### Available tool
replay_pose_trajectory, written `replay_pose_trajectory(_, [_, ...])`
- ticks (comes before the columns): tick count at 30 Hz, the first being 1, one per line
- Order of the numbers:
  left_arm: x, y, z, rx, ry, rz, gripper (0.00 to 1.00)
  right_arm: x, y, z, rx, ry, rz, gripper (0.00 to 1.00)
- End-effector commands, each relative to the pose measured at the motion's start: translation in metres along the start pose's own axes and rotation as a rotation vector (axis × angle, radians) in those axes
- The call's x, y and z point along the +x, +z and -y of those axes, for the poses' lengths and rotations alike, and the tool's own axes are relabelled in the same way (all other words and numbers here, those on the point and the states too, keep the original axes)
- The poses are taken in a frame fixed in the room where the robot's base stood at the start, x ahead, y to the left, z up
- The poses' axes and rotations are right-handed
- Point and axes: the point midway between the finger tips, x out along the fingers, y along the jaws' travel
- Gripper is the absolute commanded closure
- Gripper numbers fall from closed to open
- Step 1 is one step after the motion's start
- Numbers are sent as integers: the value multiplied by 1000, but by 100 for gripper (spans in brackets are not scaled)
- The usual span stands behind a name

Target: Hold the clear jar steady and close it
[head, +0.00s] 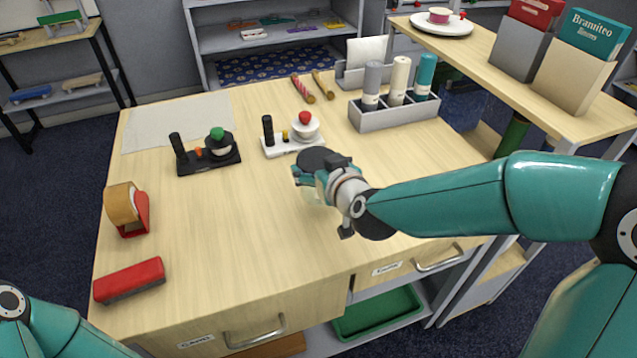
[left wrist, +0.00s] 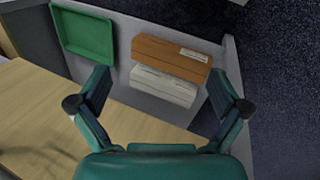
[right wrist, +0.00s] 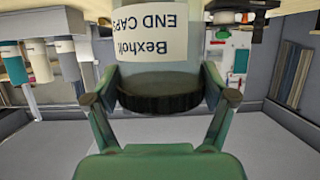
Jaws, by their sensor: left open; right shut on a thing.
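The clear jar (head: 313,196) is at the middle right of the table in the head view, mostly hidden by my right gripper. Its dark round lid (head: 317,160) shows on top. In the right wrist view, which is upside down, the jar (right wrist: 155,76) has a white label and the black lid (right wrist: 160,102) sits against its mouth; I cannot tell whether it is tight.
A tape dispenser (head: 128,210) and red stapler (head: 130,280) are at the left. Two small stands, black (head: 208,158) and white (head: 290,146), and a grey holder (head: 400,115) with tubes are behind. The front-middle tabletop is clear. A green tray (head: 380,312) lies below.

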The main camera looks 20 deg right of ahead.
Motion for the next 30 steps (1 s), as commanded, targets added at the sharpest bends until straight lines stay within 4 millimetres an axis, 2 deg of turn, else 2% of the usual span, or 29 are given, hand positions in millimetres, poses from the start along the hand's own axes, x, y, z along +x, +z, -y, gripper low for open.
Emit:
replay_pose_trajectory(5, [1,0,0,0,0,0,0,1,3,0,0,1,0,100])
replay_pose_trajectory(13, [11,0,4,0,0,0,0,15,37,0,0,1,3,100])
replay_pose_trajectory(26, [14,0,5,0,0,0,0,17,42,0,1,0,-1,100])
replay_pose_trajectory(27, [13,0,5,0,0,0,0,17,41,0,1,0,-1,12])
replay_pose_trajectory(30, [13,0,5,0,0,0,0,17,41,0,1,0,0,0])
